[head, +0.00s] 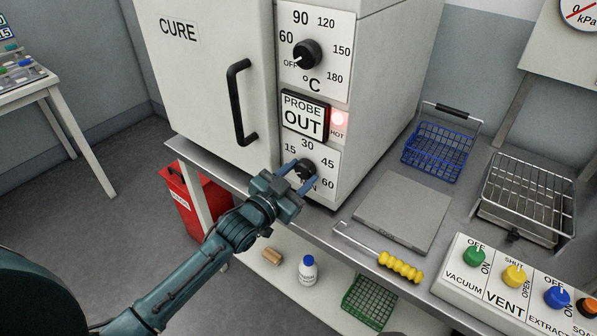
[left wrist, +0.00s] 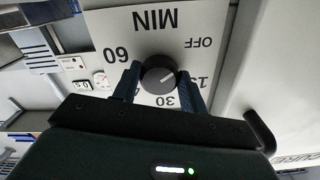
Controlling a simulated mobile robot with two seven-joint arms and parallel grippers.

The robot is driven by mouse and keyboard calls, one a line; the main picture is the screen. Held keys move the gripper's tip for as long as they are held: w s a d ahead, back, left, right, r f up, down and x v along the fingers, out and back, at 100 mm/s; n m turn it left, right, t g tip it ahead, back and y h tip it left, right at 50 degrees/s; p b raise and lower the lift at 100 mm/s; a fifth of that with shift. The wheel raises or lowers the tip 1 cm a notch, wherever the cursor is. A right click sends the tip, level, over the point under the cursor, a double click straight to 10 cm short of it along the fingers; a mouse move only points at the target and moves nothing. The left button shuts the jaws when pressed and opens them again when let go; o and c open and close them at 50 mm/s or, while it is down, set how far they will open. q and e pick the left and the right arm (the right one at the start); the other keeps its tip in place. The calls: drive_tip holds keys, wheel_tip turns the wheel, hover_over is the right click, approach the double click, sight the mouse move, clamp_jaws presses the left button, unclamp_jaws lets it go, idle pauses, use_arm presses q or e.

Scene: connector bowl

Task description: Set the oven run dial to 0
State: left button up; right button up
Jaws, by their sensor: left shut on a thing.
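The oven (head: 218,75) is a white cabinet marked CURE. Its lower dial, the run dial (head: 305,169), is a black round knob with marks 15, 30, 45, 60, MIN and OFF; no 0 mark shows. My right gripper is not in view.
Above are the temperature dial (head: 307,54), pointing at OFF, a PROBE OUT sign (head: 304,115) and a lit red HOT lamp (head: 338,119). The black door handle (head: 237,103) is left of the panel. A grey plate (head: 402,212) and yellow-handled tool (head: 400,266) lie on the bench to the right.

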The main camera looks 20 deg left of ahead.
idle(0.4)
use_arm(q)
drive_tip(key=o, duration=1)
drive_tip(key=shift+c, duration=0.2)
drive_tip(key=b+v, duration=0.1)
drive_tip(key=v, duration=1.2)
drive_tip(key=shift+s, duration=0.1)
drive_tip(key=s+d+f+n+g+y, duration=0.1)
drive_tip(key=s+d+f+n+g, duration=0.1)
drive_tip(key=s+f, duration=0.4)
drive_tip(key=s+d+f+n+g+y+p, duration=0.1)
drive_tip(key=s+d+f+n+g, duration=0.1)
drive_tip(key=s+d+f+g, duration=0.2)
drive_tip(key=s+f, duration=0.3)
drive_tip(key=f, duration=0.2)
drive_tip(key=shift+s+d+y, duration=0.2)
drive_tip(key=shift+s+y, duration=0.05)
drive_tip(key=shift+y, duration=0.15)
